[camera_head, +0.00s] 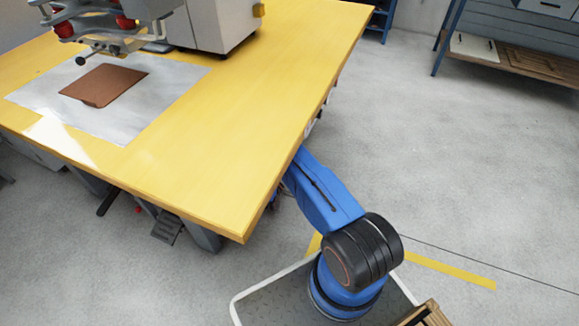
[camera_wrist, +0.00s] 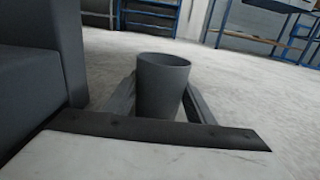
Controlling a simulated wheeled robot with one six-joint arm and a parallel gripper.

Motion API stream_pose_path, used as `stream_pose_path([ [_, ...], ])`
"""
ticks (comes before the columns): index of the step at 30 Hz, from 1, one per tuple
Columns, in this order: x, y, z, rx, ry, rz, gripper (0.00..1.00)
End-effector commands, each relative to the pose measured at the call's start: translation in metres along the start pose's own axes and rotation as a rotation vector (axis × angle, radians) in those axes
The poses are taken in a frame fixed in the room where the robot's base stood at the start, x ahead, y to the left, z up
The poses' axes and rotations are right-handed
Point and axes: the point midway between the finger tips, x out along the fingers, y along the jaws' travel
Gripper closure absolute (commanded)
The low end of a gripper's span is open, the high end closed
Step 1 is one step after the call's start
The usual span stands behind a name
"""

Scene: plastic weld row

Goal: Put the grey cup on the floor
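In the wrist view the grey cup (camera_wrist: 162,88) is upright, with its open rim facing up. My gripper (camera_wrist: 161,98) has one finger along each side of the cup, and both fingers appear to touch it. The cup's lower end is hidden behind my gripper's body, so I cannot tell whether it touches the floor. The pale concrete floor (camera_wrist: 262,93) shows behind and to the right. In the head view my arm reaches beneath the yellow table's edge, and neither the cup nor my gripper shows there.
The yellow table (camera_head: 240,95) holds a press machine (camera_head: 215,25) and a brown sheet (camera_head: 103,85) on a silvery plate. A dark grey box-like block (camera_wrist: 38,75) stands close at the left in the wrist view. Open floor (camera_head: 440,160) lies right of the table.

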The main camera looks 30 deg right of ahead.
Motion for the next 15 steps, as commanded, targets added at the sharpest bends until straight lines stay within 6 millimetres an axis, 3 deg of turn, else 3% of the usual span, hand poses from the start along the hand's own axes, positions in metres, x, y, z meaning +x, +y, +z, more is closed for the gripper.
stream_pose_path([
  [1, 0.0000, 0.0001, 0.0000, 0.000, 0.000, 0.000, 0.41],
  [3, 0.0000, 0.0001, 0.0001, 0.000, 0.000, 0.000, 0.32],
  [15, -0.0047, 0.0006, 0.0026, -0.001, 0.000, 0.001, 0.32],
])
